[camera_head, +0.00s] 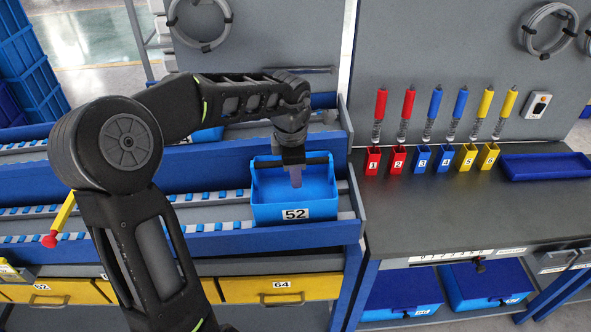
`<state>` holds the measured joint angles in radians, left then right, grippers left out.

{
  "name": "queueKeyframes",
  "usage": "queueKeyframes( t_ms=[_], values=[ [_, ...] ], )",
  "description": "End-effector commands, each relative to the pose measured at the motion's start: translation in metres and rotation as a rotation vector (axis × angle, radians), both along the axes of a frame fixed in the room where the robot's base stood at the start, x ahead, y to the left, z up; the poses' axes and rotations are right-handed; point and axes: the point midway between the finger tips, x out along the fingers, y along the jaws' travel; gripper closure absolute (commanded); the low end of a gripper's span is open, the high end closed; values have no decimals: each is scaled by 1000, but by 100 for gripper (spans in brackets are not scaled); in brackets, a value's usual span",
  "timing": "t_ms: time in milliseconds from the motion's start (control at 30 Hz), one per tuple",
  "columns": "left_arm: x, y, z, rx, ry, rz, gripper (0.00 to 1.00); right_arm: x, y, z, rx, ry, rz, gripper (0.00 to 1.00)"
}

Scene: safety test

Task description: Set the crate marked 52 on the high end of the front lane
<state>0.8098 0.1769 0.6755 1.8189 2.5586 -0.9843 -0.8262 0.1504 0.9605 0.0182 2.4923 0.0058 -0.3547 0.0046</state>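The blue crate marked 52 (294,213) is upright at the right end of the front lane (215,243). Its number faces me. Whether its base rests on the lane or is slightly above it, I cannot tell. My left gripper (295,176) points down into the crate's open top from above. A dark bar spans the crate's top at the gripper; the fingers' hold on it is not clear. My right gripper is not in view.
A lane behind (215,160) holds another blue crate (207,135), partly behind my arm. Yellow drawers (265,291) sit below the lanes. To the right, a grey workbench (450,215) carries several small coloured bins and a blue tray (547,167). The front lane left of the crate is clear.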

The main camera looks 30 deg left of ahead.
Motion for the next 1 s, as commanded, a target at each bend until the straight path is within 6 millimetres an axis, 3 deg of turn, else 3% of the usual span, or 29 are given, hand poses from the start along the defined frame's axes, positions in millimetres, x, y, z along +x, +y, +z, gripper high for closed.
queueKeyframes(
  t_ms=[367, 800, 1000],
  values=[
    [-1, 0, 4, 1, 1, 1, 59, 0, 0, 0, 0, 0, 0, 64],
    [-13, -4, 67, 2, -2, 0, 59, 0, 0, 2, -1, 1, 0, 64],
    [-15, -5, 77, 0, 0, 0, 59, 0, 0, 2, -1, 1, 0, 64]
  ],
)
